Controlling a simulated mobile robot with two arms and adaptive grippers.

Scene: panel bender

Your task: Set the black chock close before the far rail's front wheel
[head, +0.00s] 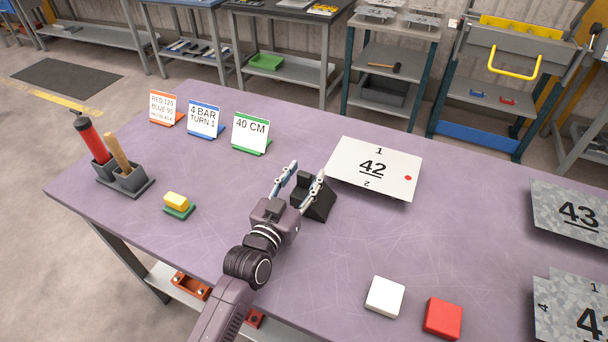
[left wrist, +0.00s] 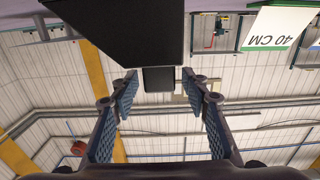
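The black chock (head: 318,205) stands on the purple table (head: 235,245), with a narrower raised part at its left. My left gripper (head: 307,170) is at the chock, with its fingers spread. In the left wrist view, the chock's dark body (left wrist: 120,28) fills the upper part. A smaller black part (left wrist: 158,80) shows between the fingertips (left wrist: 160,88), with a gap on each side. Contact cannot be made out. My right gripper is not in view. No rail or wheel can be made out in these views.
A white plate marked 42 (head: 375,168) lies right of the chock. A green-based 40 CM card (head: 251,133) stands behind left. White (head: 384,296) and red (head: 443,318) blocks lie at the front right. A yellow-green block (head: 178,205) lies left.

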